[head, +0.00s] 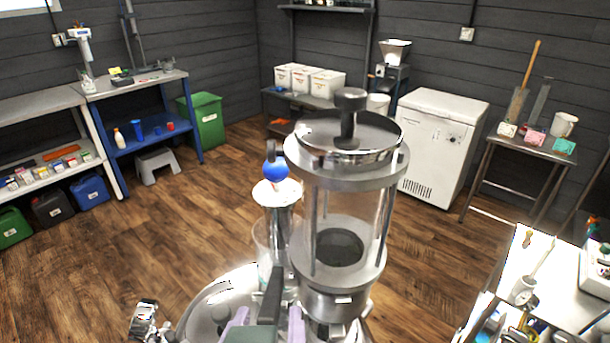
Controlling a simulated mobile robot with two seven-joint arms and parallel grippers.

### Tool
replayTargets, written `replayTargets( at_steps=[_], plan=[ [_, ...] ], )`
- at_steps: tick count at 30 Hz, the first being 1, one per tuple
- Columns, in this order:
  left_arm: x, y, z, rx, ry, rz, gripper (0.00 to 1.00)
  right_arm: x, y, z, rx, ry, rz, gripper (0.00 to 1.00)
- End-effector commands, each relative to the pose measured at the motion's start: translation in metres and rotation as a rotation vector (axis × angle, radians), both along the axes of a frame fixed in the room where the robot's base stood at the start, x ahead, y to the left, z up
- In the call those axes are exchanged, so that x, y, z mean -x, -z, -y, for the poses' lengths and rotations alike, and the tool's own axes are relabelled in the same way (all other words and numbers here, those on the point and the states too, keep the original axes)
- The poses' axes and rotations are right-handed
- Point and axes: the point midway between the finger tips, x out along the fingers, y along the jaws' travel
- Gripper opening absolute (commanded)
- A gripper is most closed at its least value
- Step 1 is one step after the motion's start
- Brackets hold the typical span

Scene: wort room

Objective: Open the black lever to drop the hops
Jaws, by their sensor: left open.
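The hop dropper (345,205) stands in the middle of the head view, a clear cylinder between steel rings. It has a steel lid (350,138) with a black knob. Inside it, a dark round patch shows at the bottom. The black lever (271,293) points upward at the dropper's lower left. My left gripper (266,318) is at the bottom edge, with its lilac fingers apart on either side of the lever's lower part. I cannot tell whether either finger touches the lever. The lever's lower end is hidden. My right gripper is not in view.
The dropper sits on a domed steel vessel (205,308). A clear tube with a blue ball (276,170) stands close at its left. A metal clamp (143,318) is at the lower left. A cluttered bench (545,290) is at right. The wooden floor behind is mostly clear.

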Motion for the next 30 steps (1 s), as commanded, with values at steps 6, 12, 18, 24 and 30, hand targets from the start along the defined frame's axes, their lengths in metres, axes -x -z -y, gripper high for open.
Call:
replayTargets(
  at_steps=[6, 12, 18, 24, 30],
  plan=[
    [0.038, -0.031, 0.005, 0.002, 0.001, -0.004, 0.50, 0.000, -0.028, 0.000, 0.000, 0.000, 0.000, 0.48],
    [0.056, -0.042, 0.007, 0.003, 0.000, -0.001, 0.50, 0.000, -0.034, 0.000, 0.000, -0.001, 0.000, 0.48],
    [0.058, -0.042, 0.007, 0.001, 0.000, 0.001, 0.50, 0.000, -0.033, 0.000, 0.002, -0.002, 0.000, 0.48],
    [0.058, -0.041, 0.004, -0.002, -0.005, -0.007, 0.39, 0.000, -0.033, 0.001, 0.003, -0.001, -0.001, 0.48],
    [0.067, -0.026, -0.043, -0.046, -0.069, -0.142, 0.16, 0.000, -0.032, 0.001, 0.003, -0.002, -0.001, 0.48]
  ],
)
